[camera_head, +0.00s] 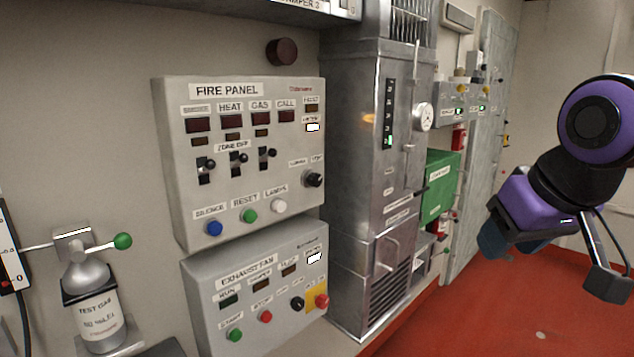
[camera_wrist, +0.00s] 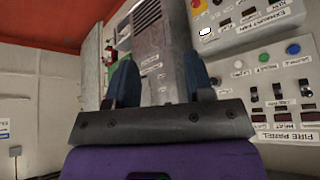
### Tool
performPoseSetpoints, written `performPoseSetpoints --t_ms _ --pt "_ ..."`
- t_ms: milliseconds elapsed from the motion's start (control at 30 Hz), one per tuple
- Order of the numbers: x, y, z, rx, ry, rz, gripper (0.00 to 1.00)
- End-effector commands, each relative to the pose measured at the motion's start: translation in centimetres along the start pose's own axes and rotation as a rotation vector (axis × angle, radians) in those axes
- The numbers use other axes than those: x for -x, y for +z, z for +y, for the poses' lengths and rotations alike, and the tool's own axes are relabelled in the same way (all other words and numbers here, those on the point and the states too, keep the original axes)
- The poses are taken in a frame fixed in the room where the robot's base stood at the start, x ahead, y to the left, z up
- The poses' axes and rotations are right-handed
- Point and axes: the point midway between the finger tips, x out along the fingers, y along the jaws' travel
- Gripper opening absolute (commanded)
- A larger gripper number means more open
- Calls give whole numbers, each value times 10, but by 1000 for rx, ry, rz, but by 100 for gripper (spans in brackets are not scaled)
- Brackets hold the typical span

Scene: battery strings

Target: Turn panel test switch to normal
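The fire panel (camera_head: 240,90) is a grey box on the wall, left of centre in the head view. A black rotary knob (camera_head: 313,179) sits at its lower right under two small labels; the right one seems to read TEST. I cannot tell for sure which way the knob points. My gripper (camera_head: 550,268) is at the far right of the head view, well away from the panel. In the wrist view its two dark fingers (camera_wrist: 161,82) stand apart with nothing between them. The fire panel appears upside down at the right of the wrist view (camera_wrist: 296,152).
An exhaust fan panel (camera_head: 215,275) hangs below the fire panel. A tall metal cabinet (camera_head: 350,130) with handles and a gauge protrudes between the fire panel and my gripper. A test gas bottle (camera_head: 95,305) stands at lower left. Red floor (camera_head: 480,320) is clear at lower right.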

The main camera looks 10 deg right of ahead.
Motion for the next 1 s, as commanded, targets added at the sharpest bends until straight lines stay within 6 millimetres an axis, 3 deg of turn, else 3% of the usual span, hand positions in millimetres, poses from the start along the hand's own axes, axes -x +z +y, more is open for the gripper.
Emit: performPoseSetpoints --t_ms 300,533,800,1000 --pt "-54 -116 19 -75 -3 257 63" --pt "-100 -194 20 -96 -36 463 63" --pt "-156 -266 0 -67 -136 687 63" --pt "-194 -300 -30 -7 -263 825 63"
